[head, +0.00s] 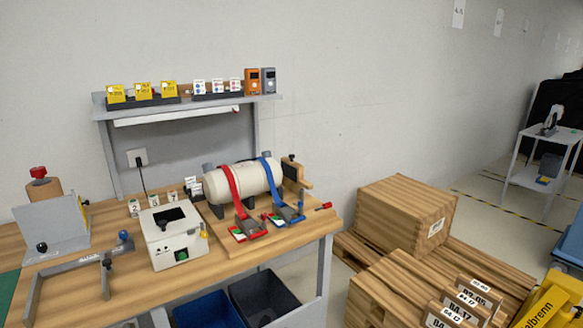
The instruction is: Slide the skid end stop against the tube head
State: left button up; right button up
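A cream tube (243,181) lies on its side on a wooden skid (222,228) on the workbench. A red strap (229,190) and a blue strap (272,180) pass over it, each running down to a buckle piece at the front. A wooden end stop (299,178) with a black knob (291,157) stands at the skid's right end, by the tube's right head. The contact between stop and head is too small and partly hidden to judge. A red-tipped handle (323,206) sticks out at the skid's right. Neither gripper is in view.
A white box device (174,240) and a grey metal bracket (70,265) stand left of the skid. A shelf (190,104) with cards is above. Wooden crates (405,212) stand right of the bench, and bins (265,298) sit below it.

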aim_at(293, 180)
jog(key=z, duration=0.45)
jog(key=i, duration=0.6)
jog(key=z, duration=0.4)
